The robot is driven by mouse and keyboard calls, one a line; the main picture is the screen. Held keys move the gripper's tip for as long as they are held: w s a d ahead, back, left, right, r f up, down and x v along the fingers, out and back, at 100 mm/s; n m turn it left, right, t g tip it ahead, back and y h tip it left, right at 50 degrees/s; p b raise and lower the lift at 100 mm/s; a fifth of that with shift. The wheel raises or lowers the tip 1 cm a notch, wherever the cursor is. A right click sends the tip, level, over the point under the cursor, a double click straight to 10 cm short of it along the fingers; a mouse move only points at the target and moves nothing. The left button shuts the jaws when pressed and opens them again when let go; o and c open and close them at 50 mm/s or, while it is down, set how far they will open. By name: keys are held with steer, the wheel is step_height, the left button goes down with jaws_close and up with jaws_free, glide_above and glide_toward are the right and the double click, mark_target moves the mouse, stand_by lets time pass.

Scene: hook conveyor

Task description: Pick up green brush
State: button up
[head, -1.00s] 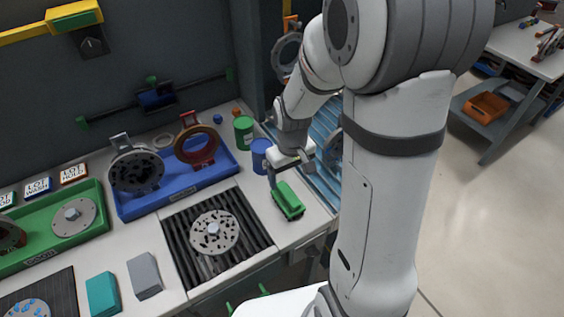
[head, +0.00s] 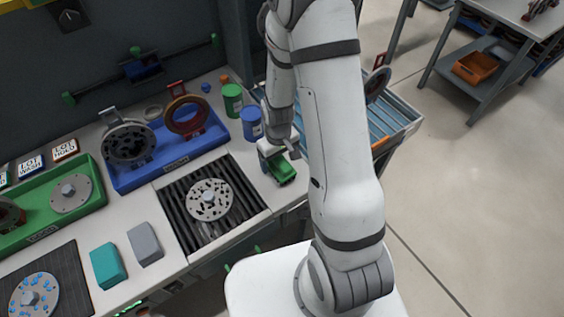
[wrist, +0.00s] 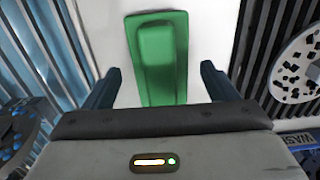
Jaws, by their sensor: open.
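The green brush (head: 281,169) lies on the white worktop, right of the black ribbed mat. In the wrist view the green brush (wrist: 160,58) lies lengthwise, with its near end between my two fingers. My gripper (wrist: 157,85) is open, one dark finger on each side of the brush with white gaps between. In the head view my gripper (head: 280,156) is over the brush and hides part of it. No contact between fingers and brush shows.
The black ribbed mat (head: 180,200) with a perforated disc is left of the brush. A blue canister (head: 251,124) and a green canister (head: 232,100) stand behind it. A blue slatted rack (head: 398,113) is to the right. Grey and teal blocks are at the front left.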

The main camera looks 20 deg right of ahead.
mark_target(279, 158)
steer(key=shift+f, duration=0.15)
steer(key=shift+c, duration=0.6)
steer(key=c, duration=1)
step_height(279, 158, up, 10)
steer(key=shift+r+b, duration=0.1)
steer(key=shift+b, duration=0.45)
